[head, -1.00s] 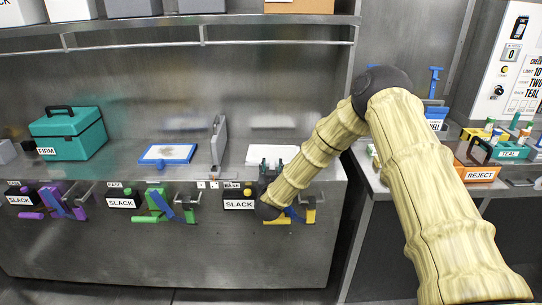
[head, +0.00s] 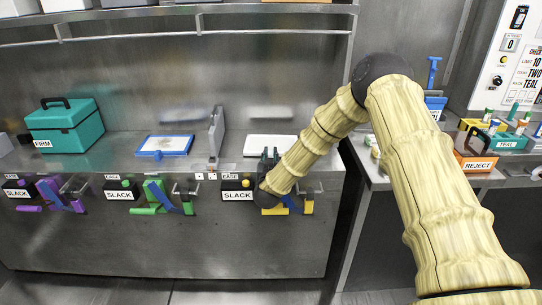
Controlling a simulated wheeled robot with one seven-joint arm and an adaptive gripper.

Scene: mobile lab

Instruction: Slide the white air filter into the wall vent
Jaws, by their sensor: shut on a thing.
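A flat white panel, seemingly the white air filter (head: 270,141), is at the right end of the steel counter. My gripper (head: 269,158) is at its front edge, dark fingers pointing up and away, shut on that edge. The finger contact is small and partly hidden by my wrist. I cannot tell whether the panel rests on the counter or is just above it. No wall vent can be made out in this view.
A grey upright plate (head: 216,132) stands left of the panel. A blue-framed tray (head: 164,145) and a teal case (head: 64,126) are further left. Levers and SLACK boxes (head: 237,195) line the counter front. An orange REJECT bin (head: 477,164) is on the right bench.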

